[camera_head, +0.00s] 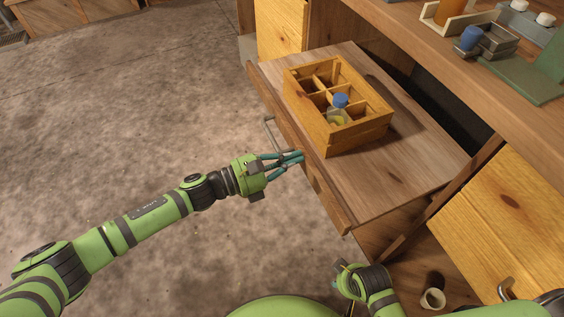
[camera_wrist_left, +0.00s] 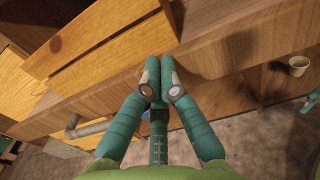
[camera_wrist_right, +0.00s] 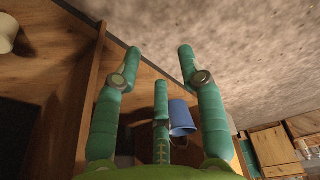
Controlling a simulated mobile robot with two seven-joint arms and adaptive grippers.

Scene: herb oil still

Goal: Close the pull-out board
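The pull-out board (camera_head: 400,165) stands out from the wooden bench, with a raised front strip and a grey bar handle (camera_head: 270,132). The handle also shows in the left wrist view (camera_wrist_left: 86,129). My left gripper (camera_head: 300,156) is shut and empty, its fingertips together at the board's front face, to the right of the handle. In the left wrist view its fingertips (camera_wrist_left: 158,68) overlap the wooden front strip; I cannot tell whether they touch it. My right gripper (camera_wrist_right: 186,62) is open and empty, low near the bench; the head view shows it only partly.
A divided wooden crate (camera_head: 355,138) stands on the board, holding a blue-capped bottle (camera_head: 339,106). A small cup (camera_head: 432,298) is at lower right. A blue container (camera_wrist_right: 182,118) shows in the right wrist view. The concrete floor (camera_head: 130,120) left of the board is clear.

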